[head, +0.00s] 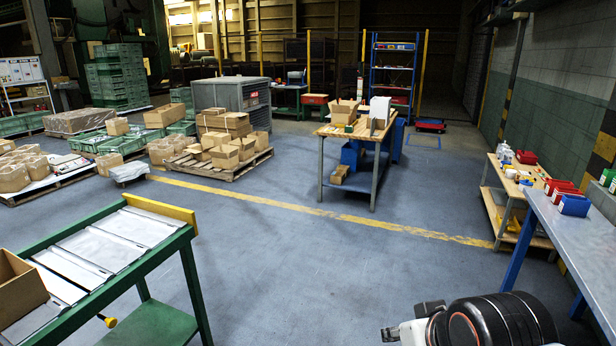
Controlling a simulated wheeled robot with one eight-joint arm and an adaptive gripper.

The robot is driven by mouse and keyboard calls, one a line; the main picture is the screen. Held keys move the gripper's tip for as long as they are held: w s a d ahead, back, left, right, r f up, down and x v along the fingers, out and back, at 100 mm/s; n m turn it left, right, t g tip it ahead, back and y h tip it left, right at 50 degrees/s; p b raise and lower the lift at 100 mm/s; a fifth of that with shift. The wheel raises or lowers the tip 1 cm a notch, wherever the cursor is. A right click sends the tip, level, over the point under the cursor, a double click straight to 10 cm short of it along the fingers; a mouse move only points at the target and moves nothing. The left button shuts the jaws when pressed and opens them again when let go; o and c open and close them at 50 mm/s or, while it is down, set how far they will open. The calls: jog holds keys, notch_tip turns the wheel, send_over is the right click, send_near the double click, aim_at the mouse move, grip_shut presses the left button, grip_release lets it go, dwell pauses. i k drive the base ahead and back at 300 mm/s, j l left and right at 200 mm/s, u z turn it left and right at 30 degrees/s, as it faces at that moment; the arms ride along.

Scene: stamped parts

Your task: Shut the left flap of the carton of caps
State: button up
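An open carton (343,111) stands on the wooden-topped workbench (345,131) in the middle distance, with flaps standing up and outward. It is the likely carton of caps, but its contents are too small to make out. I cannot tell the exact angle of its left flap. Part of my arm shows at the bottom right, far from the workbench. No fingertips of my gripper can be made out there, and nothing of it is near the carton.
A green bench (159,252) with a brown box (17,290) stands at the near left. A grey-topped table (579,235) and a wooden shelf bench (512,172) line the right. A pallet (218,172) holds several boxes. The blue floor (300,260) before the workbench is clear.

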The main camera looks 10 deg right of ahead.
aim_at(352, 103)
jog(key=i+l+z, duration=0.3)
jog(key=i, duration=0.35)
jog(key=i+l+z, duration=0.25)
jog(key=i, duration=0.4)
jog(key=i+z, duration=0.3)
jog(key=i, duration=2.5)
jog(key=i+u, duration=0.2)
jog(key=i, duration=0.3)
jog(key=i+l+u, duration=0.15)
jog(key=i, duration=0.4)
jog(key=i+l+u, duration=0.2)
jog(key=i, duration=0.3)
jog(key=i+l+u, duration=0.2)
jog(key=i+l, duration=0.15)
jog(key=i, duration=0.1)
